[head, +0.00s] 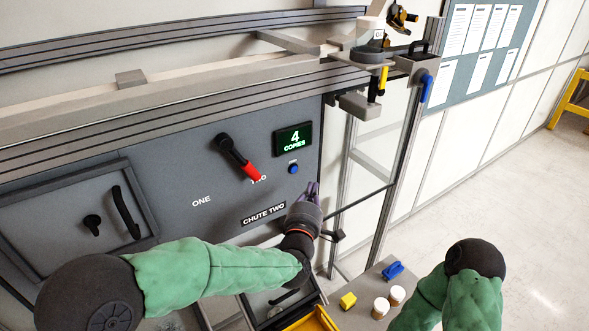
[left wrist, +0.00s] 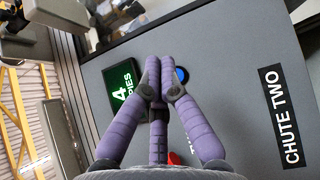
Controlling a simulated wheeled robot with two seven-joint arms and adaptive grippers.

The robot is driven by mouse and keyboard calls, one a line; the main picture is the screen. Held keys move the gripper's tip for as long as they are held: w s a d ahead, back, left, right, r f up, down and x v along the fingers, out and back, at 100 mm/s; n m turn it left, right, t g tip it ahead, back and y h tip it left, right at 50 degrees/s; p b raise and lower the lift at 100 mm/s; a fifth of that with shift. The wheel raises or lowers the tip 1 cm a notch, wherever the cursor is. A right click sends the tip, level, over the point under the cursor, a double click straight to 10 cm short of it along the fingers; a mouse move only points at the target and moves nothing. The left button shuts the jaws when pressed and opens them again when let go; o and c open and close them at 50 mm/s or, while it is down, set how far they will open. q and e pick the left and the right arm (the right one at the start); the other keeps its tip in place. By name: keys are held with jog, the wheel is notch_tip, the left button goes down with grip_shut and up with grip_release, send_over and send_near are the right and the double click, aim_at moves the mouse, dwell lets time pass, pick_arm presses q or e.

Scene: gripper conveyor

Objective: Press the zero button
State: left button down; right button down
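A small round blue button (head: 293,168) sits on the grey panel just below a green-lit display (head: 294,139) reading "4 COPIES". The tiny label above the button is too small to read. My left gripper (head: 313,189) is at the panel, right of and a little below the button in the head view. In the left wrist view its purple fingertips (left wrist: 160,72) are together with nothing between them. The blue button (left wrist: 182,75) shows just right of the tips, partly covered by a finger. I cannot tell whether they touch the panel. My right gripper is out of view.
A black lever with a red handle (head: 250,171) points between "ONE" and "TWO" towards "TWO". A "CHUTE TWO" label (head: 264,214) is below. A conveyor rail (head: 170,90) runs above. A small table (head: 352,318) holds a yellow block, a blue item and white-topped containers.

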aim_at(294, 169)
pick_arm(q)
jog(key=shift+w+a+b, duration=0.25)
jog(key=shift+w+a, duration=0.3)
jog(key=shift+w, duration=0.25)
jog(key=shift+w+a+b, duration=0.25)
jog(key=shift+w+a, duration=0.3)
jog(key=shift+w, duration=0.2)
jog(key=shift+w+a+b, duration=0.25)
jog(key=shift+w+a, duration=0.3)
jog(key=shift+w, duration=0.25)
jog(key=shift+w+a+b, duration=0.25)
jog(key=shift+w+b, duration=0.05)
jog(key=shift+b, duration=0.45)
